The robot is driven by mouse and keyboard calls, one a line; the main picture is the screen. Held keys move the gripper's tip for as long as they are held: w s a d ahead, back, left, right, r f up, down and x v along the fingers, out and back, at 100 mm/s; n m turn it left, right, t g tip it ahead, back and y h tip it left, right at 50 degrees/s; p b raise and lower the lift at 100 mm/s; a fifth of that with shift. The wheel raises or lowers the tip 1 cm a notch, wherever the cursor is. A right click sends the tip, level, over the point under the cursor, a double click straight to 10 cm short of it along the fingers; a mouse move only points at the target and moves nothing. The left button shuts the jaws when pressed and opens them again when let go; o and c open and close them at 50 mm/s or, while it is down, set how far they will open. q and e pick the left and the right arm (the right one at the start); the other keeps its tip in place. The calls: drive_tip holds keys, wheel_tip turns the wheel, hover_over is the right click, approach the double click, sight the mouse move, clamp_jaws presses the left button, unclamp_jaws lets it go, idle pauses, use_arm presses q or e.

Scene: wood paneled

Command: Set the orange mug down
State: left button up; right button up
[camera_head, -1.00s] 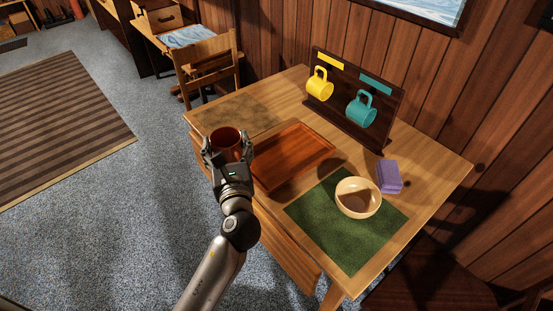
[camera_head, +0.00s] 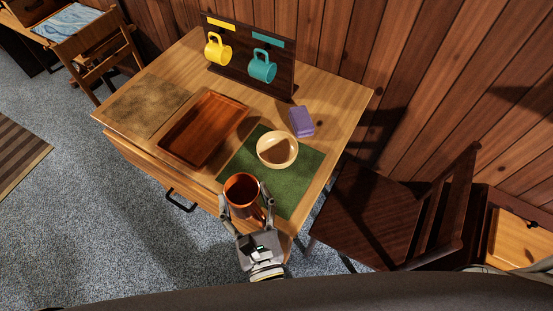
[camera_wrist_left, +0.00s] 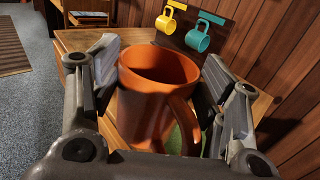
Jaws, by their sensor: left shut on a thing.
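The orange mug (camera_head: 241,197) is upright between the fingers of my left gripper (camera_head: 246,205), which is shut on it. In the head view it shows over the front left corner of the green mat (camera_head: 302,180), near the table's front edge. I cannot tell whether its base touches anything. In the left wrist view the mug (camera_wrist_left: 155,100) fills the space between both fingers, with its handle toward the camera and right. My right gripper is in neither view.
A cream bowl (camera_head: 290,151) stands on the green mat, with a purple block (camera_head: 302,121) behind it. A wooden tray (camera_head: 190,153) and a brown mat (camera_head: 140,100) lie to the left. A rack (camera_head: 283,85) holds a yellow mug (camera_head: 217,50) and a teal mug (camera_head: 262,69). A dark chair (camera_head: 365,215) stands right.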

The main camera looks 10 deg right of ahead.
sight(249, 175)
use_arm(q)
drive_tip(key=shift+s+d+r, duration=0.1)
drive_tip(key=shift+s+d, duration=0.15)
drive_tip(key=shift+d, duration=0.1)
drive_tip(key=w+f+b, duration=0.1)
drive_tip(key=w+b, duration=0.1)
drive_tip(key=w, duration=0.1)
drive_tip(key=w+f+b, duration=0.2)
drive_tip(key=w, duration=0.1)
drive_tip(key=w+f+b, duration=0.1)
drive_tip(key=w, duration=0.2)
drive_tip(key=shift+d+f+b, duration=0.1)
drive_tip(key=shift+f+b, duration=0.2)
drive_tip(key=shift+b, duration=0.1)
drive_tip(key=w+f+b, duration=0.1)
drive_tip(key=f+b, duration=0.1)
drive_tip(key=b, duration=0.1)
drive_tip(key=w+f+b, duration=0.2)
drive_tip(key=f+b, duration=0.1)
drive_tip(key=w+f+b, duration=0.1)
drive_tip(key=f+b, duration=0.2)
drive_tip(key=shift+w+f+b, duration=0.2)
drive_tip(key=shift+w+b, duration=0.1)
drive_tip(key=shift+w, duration=0.05)
drive_tip(key=shift+r, duration=0.1)
